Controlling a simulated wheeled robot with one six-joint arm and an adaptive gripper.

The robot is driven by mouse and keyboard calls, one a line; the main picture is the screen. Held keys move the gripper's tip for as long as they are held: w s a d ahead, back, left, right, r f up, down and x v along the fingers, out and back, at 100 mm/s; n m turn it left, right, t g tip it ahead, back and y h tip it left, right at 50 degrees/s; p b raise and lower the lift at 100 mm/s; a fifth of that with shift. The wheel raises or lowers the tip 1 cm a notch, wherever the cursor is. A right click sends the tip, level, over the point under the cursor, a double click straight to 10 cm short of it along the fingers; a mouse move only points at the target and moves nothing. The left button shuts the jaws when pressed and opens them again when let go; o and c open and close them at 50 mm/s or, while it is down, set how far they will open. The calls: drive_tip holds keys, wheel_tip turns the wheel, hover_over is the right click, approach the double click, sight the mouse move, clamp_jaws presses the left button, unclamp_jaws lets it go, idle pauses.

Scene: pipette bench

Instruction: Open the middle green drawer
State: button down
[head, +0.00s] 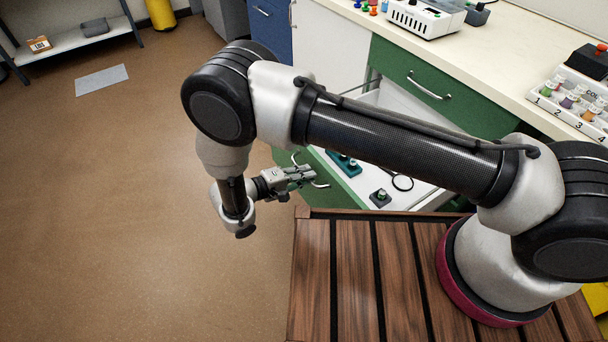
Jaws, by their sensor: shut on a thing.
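The green drawer (337,193) below the top green one stands pulled out, its white inside in view under my arm. It holds teal pieces (344,163), a small dark block with a knob (380,197) and a black-rimmed round lens (402,182). My gripper (309,174) is at the outer side of this drawer's front, shut on its metal handle (321,184). The handle's ends show on both sides of the fingers. My forearm hides part of the drawer.
The top green drawer (405,92) is shut, with a curved metal handle. The cream worktop (470,62) carries a white device (425,18) and a numbered rack (572,105). My slatted wooden deck (350,270) is close to the open drawer.

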drive_tip(key=c, duration=1.5)
unclamp_jaws()
drive_tip(key=v, duration=1.2)
